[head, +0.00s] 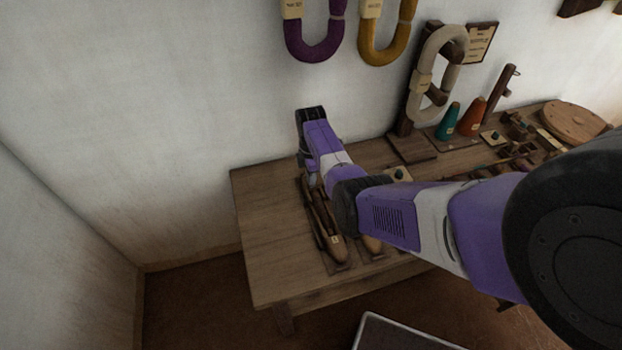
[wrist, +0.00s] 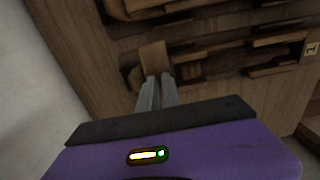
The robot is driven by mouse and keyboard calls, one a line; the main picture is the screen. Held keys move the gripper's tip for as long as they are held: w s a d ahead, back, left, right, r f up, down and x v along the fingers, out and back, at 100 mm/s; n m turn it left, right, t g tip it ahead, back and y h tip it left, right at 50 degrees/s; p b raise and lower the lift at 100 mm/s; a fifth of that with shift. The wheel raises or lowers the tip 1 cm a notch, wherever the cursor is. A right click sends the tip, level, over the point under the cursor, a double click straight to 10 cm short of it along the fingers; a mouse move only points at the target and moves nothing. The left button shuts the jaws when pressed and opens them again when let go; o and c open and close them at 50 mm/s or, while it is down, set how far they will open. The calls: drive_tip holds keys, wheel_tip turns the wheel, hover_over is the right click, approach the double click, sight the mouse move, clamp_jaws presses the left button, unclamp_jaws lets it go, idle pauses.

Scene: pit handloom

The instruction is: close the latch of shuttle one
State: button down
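A long wooden shuttle (head: 325,232) lies near the left end of the workbench in the head view, with a small pale label whose text is too small to read. It also shows in the wrist view (wrist: 270,58) as a hollowed dark body with a pale tag at its right end. A tilted wooden flap (wrist: 153,56), seemingly the latch, stands at the shuttle's left end. My gripper's (wrist: 159,78) two grey fingertips are close together, with a narrow gap, right at the flap's lower edge. I cannot tell whether they touch it. In the head view my arm hides the fingertips.
A second shuttle (head: 371,244) lies just right of the first, partly behind my arm. The bench (head: 268,235) is bare to the left. Yarn hanks (head: 316,40) hang on the wall, and thread cones (head: 448,122) stand farther right. A grey-rimmed tray (head: 400,333) is below the front edge.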

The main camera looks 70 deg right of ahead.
drive_tip(key=shift+m, duration=0.3)
drive_tip(key=m, duration=0.4)
drive_tip(key=shift+m, duration=0.4)
drive_tip(key=m, duration=0.4)
drive_tip(key=shift+m, duration=0.3)
drive_tip(key=m, duration=0.7)
drive_tip(key=shift+m, duration=0.6)
drive_tip(key=c, duration=1.8)
unclamp_jaws()
